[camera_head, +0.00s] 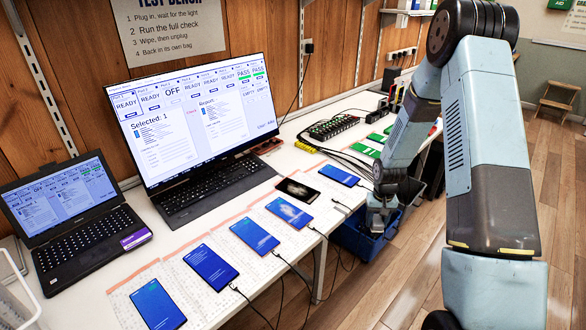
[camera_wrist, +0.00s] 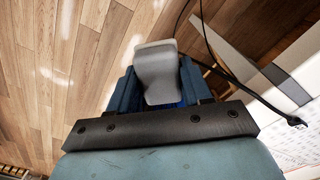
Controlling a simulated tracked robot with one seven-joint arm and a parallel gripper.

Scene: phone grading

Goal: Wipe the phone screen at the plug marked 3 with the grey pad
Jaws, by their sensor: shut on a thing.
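My gripper (camera_head: 379,217) is low beside the front edge of the bench, over a blue bin (camera_head: 352,241). It is shut on a pale grey block, which I take to be the grey pad (camera_wrist: 157,72), in the middle of the wrist view. Several phones lie in a row on the bench, each on a pale sheet. One lit phone (camera_head: 289,212) has a whitish smear on its screen. A dark-screened phone (camera_head: 298,190) beyond it is also smeared. My gripper is apart from the phones, to their right. I cannot read the plug numbers, so cannot tell which phone is at 3.
Cables hang from the phones over the bench's front edge. A large screen (camera_head: 195,115) and a laptop (camera_head: 75,210) stand at the back left. A port strip (camera_head: 333,127) and green boards (camera_head: 368,151) lie farther along. Open floor (camera_head: 405,270) is to the right.

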